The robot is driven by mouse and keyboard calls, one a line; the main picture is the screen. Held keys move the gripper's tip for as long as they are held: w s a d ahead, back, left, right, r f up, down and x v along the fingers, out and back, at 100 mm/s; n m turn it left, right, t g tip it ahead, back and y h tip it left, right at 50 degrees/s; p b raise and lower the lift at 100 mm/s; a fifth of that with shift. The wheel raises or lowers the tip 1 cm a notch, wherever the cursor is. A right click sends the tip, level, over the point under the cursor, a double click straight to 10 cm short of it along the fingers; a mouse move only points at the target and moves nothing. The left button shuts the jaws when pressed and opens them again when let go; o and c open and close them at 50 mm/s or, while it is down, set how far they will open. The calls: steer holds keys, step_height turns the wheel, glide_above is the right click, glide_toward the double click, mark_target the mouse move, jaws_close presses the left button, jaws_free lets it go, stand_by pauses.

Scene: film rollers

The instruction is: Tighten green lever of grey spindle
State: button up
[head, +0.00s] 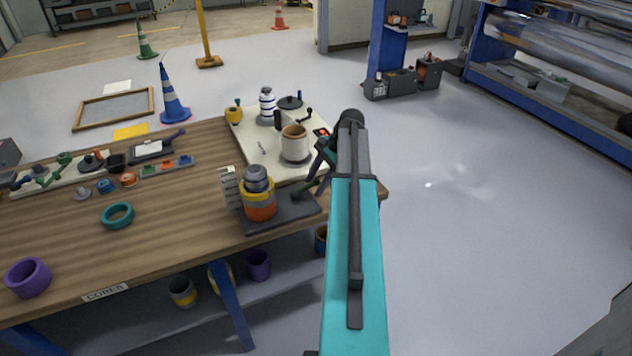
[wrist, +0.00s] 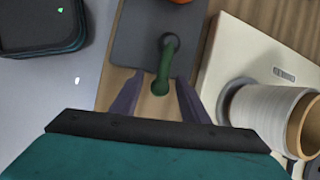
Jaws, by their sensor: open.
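The grey spindle (head: 256,178) stands on a dark grey base plate (head: 280,214) at the table's right front corner, with orange and yellow rings around it. The plate also shows in the wrist view (wrist: 135,40). The green lever (wrist: 165,65) runs from a dark round pivot (wrist: 168,41) on the plate towards my gripper. My gripper (wrist: 158,80) is open, with its two purple-grey fingers on either side of the lever's free end. I cannot tell whether they touch it.
A cream board (head: 245,140) behind the spindle holds a white roll (head: 293,146), close to the right of my gripper in the wrist view (wrist: 262,112). A teal ring (head: 117,215) and a purple ring (head: 28,277) lie on the table's left. Open floor lies right of the table.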

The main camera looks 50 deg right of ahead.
jaws_close()
steer(key=shift+a, duration=0.1)
